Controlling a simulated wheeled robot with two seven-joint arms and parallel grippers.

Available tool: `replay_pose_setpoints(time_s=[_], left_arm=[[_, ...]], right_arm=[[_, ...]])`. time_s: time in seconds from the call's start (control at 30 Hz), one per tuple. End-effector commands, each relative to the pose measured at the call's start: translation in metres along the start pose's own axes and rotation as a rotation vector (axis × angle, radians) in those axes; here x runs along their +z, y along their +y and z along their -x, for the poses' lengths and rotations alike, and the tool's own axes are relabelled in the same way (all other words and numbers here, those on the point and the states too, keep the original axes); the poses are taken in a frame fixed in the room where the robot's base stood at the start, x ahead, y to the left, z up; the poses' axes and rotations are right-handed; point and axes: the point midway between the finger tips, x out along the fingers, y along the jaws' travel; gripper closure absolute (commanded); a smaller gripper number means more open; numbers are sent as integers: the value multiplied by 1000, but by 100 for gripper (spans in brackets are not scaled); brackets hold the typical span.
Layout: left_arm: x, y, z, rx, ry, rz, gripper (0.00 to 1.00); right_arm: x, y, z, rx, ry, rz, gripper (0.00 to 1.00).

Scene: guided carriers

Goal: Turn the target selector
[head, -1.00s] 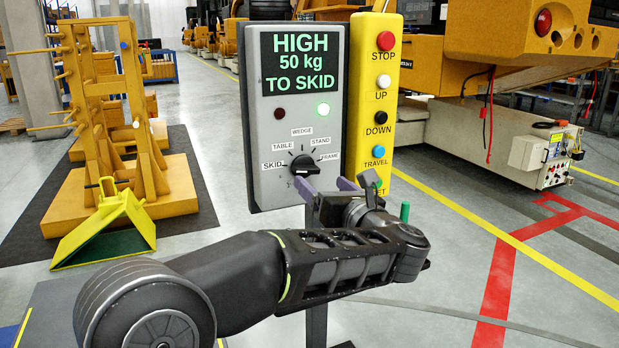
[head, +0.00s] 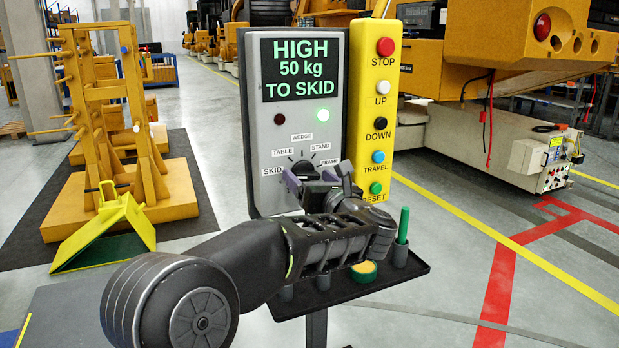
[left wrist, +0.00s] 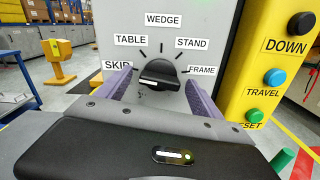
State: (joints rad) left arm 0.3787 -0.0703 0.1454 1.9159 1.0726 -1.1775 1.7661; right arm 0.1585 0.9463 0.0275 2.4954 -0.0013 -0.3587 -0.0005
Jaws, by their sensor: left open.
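The target selector is a black knob (head: 303,167) on a grey panel (head: 262,150), with labels SKID, TABLE, WEDGE, STAND and FRAME around it. It also shows in the left wrist view (left wrist: 158,72); I cannot tell surely which label it points at. The display (head: 302,68) reads HIGH 50 kg TO SKID. My left gripper (head: 309,179) is open in front of the panel. In the left wrist view its purple fingers (left wrist: 157,88) stand on either side of the knob, with visible gaps. In the head view the gripper partly covers the knob. My right gripper is not in view.
A yellow button box (head: 371,100) with STOP, UP, DOWN, TRAVEL and RESET stands right beside the panel. Below is a black tray (head: 412,268) with a green stick (head: 403,225). A yellow frame (head: 130,150) stands at left.

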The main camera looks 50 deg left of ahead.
Motion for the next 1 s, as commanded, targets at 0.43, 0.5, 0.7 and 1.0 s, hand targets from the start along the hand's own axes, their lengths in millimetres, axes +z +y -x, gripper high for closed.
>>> replay_pose_setpoints(time_s=[0.43,0.5,0.7,1.0], left_arm=[[0,0,-4,0,0,-1,34],[0,0,-4,0,0,-1,40],[0,0,-3,0,0,-1,56],[0,0,-3,0,0,-1,81]], right_arm=[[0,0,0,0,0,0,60],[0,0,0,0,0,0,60],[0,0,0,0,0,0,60],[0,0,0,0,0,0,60]])
